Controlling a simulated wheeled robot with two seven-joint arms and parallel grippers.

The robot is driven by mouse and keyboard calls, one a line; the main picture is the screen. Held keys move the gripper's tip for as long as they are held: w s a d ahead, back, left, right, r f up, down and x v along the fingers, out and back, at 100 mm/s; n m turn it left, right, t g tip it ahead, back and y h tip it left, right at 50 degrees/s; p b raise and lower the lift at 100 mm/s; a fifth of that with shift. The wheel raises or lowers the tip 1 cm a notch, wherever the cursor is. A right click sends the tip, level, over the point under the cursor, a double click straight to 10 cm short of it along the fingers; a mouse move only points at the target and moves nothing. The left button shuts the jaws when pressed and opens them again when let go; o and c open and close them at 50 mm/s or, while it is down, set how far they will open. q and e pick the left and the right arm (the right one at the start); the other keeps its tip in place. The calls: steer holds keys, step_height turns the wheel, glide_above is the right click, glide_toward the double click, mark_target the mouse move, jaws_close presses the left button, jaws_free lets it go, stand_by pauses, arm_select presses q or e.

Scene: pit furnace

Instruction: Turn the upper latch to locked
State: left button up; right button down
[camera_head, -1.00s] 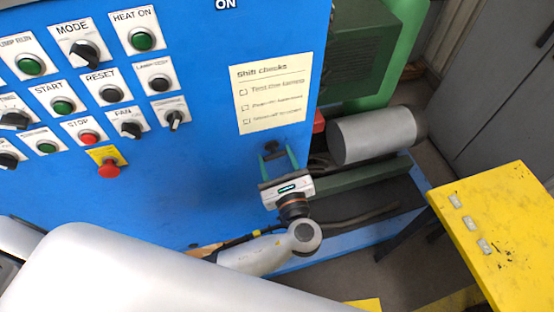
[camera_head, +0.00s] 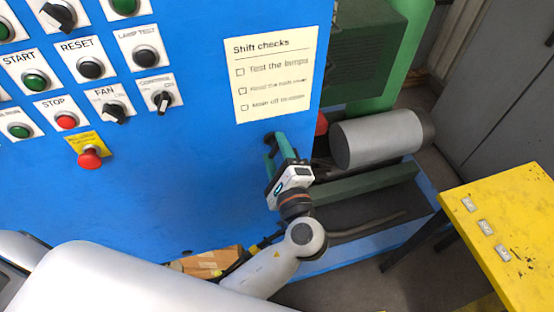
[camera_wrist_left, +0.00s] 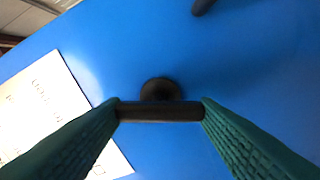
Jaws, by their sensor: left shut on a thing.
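The upper latch is a black handle on the right part of the blue cabinet face (camera_head: 205,175), below the paper note. In the left wrist view the latch (camera_wrist_left: 160,111) shows as a dark bar with a round hub behind it, lying across between my two green fingertips. My left gripper (camera_head: 274,146) is shut on this bar, with a fingertip at each end; it also shows in the left wrist view (camera_wrist_left: 160,112). In the head view the fingers largely hide the latch. My right gripper is not in view.
A panel of buttons and knobs, with a red emergency button (camera_head: 90,159), is at the left. The Shift checks note (camera_head: 275,75) hangs above the gripper. A grey cylinder (camera_head: 375,139) and a yellow table (camera_head: 510,230) are at the right. Another dark part (camera_wrist_left: 203,6) shows at the wrist view's top.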

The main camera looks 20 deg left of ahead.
arm_select(q)
steer(key=n+b, duration=0.1)
steer(key=n, duration=0.1)
steer(key=n+b, duration=0.1)
steer(key=b, duration=0.1)
steer(key=shift+f+n, duration=0.2)
steer(key=shift+n, duration=0.2)
steer(key=shift+r+n+b, duration=0.1)
steer(key=shift+n+b, duration=0.5)
steer(key=shift+b, duration=0.15)
steer(key=o, duration=1)
